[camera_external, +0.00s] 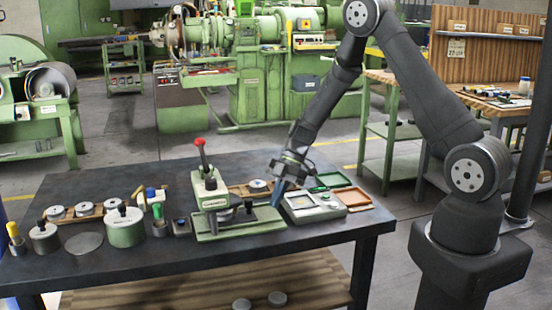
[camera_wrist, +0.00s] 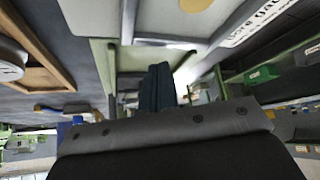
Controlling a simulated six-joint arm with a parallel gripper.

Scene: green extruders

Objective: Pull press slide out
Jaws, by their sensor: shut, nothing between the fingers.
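The small green press (camera_external: 210,190) with a red-knobbed lever stands upright on the dark table. Its slide (camera_external: 262,216) looks like the flat part along the base, reaching out to the right of the press column. My gripper (camera_external: 278,194) points down at the slide's right end, with its fingers shut and empty. In the wrist view my gripper (camera_wrist: 158,84) shows as dark fingers held together, close to pale green and grey press parts (camera_wrist: 112,75). I cannot tell whether the fingers touch the slide.
A grey tray unit (camera_external: 314,207) stands just right of my gripper, with a green tray (camera_external: 330,180) behind it. A wooden holder (camera_external: 245,189) lies behind the press. A green pot (camera_external: 124,228) and several small tools are to the left. The table's front strip is clear.

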